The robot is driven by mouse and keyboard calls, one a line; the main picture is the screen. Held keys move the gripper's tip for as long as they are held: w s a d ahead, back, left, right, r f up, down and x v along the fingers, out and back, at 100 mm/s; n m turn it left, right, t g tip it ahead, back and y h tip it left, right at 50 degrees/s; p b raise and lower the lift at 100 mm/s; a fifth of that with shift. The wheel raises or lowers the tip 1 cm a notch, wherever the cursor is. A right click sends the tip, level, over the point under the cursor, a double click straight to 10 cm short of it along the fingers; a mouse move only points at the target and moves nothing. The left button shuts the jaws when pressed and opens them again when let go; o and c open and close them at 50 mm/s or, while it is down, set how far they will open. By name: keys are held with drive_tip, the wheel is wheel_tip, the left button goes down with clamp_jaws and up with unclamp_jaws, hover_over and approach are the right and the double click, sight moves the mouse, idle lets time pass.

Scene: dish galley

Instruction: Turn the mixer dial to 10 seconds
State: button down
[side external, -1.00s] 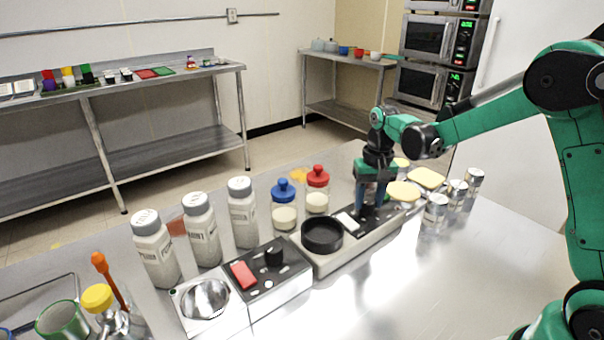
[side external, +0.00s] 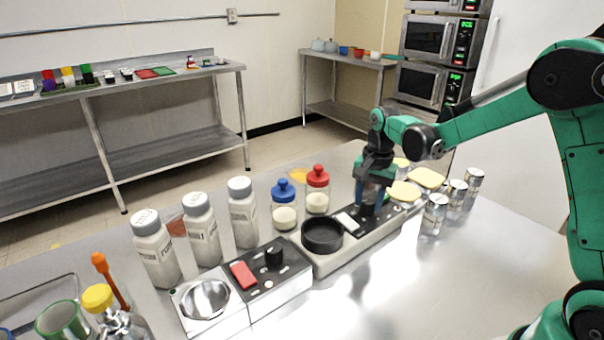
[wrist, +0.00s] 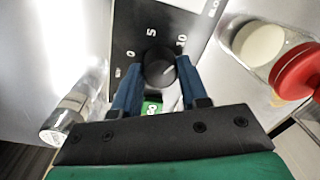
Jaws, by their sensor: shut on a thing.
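The mixer (side external: 335,262) is a light grey base with a black cup (side external: 322,235), a small display (side external: 346,221) and a dark control panel. In the wrist view the black round dial (wrist: 159,68) sits below the printed marks 0, 5 and 10. A faint pointer line on it seems to lean to the upper right, but its exact mark is unclear. My gripper (wrist: 156,78) has its blue fingers on both sides of the dial, shut on it. In the side view my gripper (side external: 370,203) points down over the panel and largely hides the dial.
A second unit with a red switch (side external: 243,274) and black knob (side external: 274,257) stands left of the mixer. Blue-lidded (side external: 284,205) and red-lidded (side external: 317,190) jars stand behind. The front counter is clear.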

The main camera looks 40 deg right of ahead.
sight(370, 201)
idle(0.3)
drive_tip(key=shift+c, duration=2.3)
unclamp_jaws()
drive_tip(key=shift+r, duration=0.1)
drive_tip(key=shift+s+r, duration=0.1)
drive_tip(key=shift+r, duration=2.6)
drive_tip(key=s+a+r+n+t, duration=0.3)
drive_tip(key=s+a+n+t, duration=0.3)
drive_tip(key=s+a+n, duration=0.4)
drive_tip(key=n, duration=0.2)
drive_tip(key=shift+n, duration=0.4)
